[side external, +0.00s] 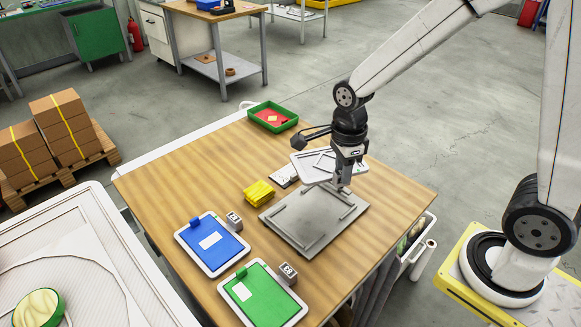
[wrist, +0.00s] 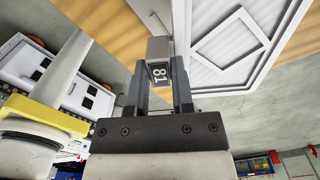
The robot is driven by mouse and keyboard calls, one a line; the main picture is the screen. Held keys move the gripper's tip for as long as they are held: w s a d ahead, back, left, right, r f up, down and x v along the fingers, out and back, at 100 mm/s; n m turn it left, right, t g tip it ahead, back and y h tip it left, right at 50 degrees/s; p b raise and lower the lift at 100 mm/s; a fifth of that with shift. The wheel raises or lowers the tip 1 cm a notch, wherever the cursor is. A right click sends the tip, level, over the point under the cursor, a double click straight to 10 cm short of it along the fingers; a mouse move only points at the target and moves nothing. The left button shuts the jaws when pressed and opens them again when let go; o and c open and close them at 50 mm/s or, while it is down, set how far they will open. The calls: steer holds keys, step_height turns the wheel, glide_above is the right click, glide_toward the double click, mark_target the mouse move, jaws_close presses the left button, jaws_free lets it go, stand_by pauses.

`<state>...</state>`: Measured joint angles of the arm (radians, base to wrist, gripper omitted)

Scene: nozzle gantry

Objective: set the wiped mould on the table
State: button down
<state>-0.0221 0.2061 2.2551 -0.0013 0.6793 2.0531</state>
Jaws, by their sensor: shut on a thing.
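My gripper (side external: 343,176) is shut on a small grey mould, which shows between the fingers in the wrist view (wrist: 159,49). The mould has a dark label with a number that reads like 81. In the side view my gripper hangs near the back right of the wooden table (side external: 190,178), by the back corner of a grey metal plate (side external: 311,219). The mould is mostly hidden by the fingers there, and I cannot tell its gap to the surface below. Two similar grey numbered blocks stand on the table, one beside a blue board (side external: 234,220) and one beside a green board (side external: 288,273).
A white tray with a diamond outline (side external: 302,167) lies behind my gripper. A yellow block (side external: 258,193) and a small white item (side external: 285,175) stand left of it. A green tray (side external: 258,111) holds something red at the back. The table's left part is clear.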

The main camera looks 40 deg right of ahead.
steer(key=w+d+m, duration=0.1)
steer(key=d+m, duration=0.1)
steer(key=m, duration=0.1)
steer(key=d+r+m, duration=0.1)
steer(key=d+m, duration=0.1)
steer(key=m, duration=0.1)
steer(key=w+d+m, duration=0.1)
steer(key=d+m, duration=0.1)
steer(key=m, duration=0.1)
steer(key=shift+w+d+r+m, duration=0.15)
steer(key=shift+w+d+m, duration=0.15)
steer(key=shift+w+d, duration=0.1)
steer(key=shift+w+d+r+m, duration=0.1)
steer(key=shift+d+m, duration=0.5)
steer(key=shift+m, duration=0.2)
steer(key=shift+w+d+r+m, duration=0.1)
steer(key=shift+d+m, duration=0.45)
steer(key=shift+m, duration=0.25)
steer(key=shift+w, duration=0.1)
steer(key=shift+w+d+f, duration=0.4)
steer(key=shift+w+f, duration=1.15)
steer(key=shift+w, duration=0.65)
steer(key=shift+w+d+f, duration=0.35)
steer(key=shift+w+f, duration=1.2)
steer(key=shift+w, duration=0.6)
steer(key=shift+w+d+f, duration=0.4)
steer(key=shift+w+f, duration=1.15)
steer(key=shift+w, duration=0.65)
steer(key=shift+w+f, duration=0.25)
steer(key=shift+f, duration=1.6)
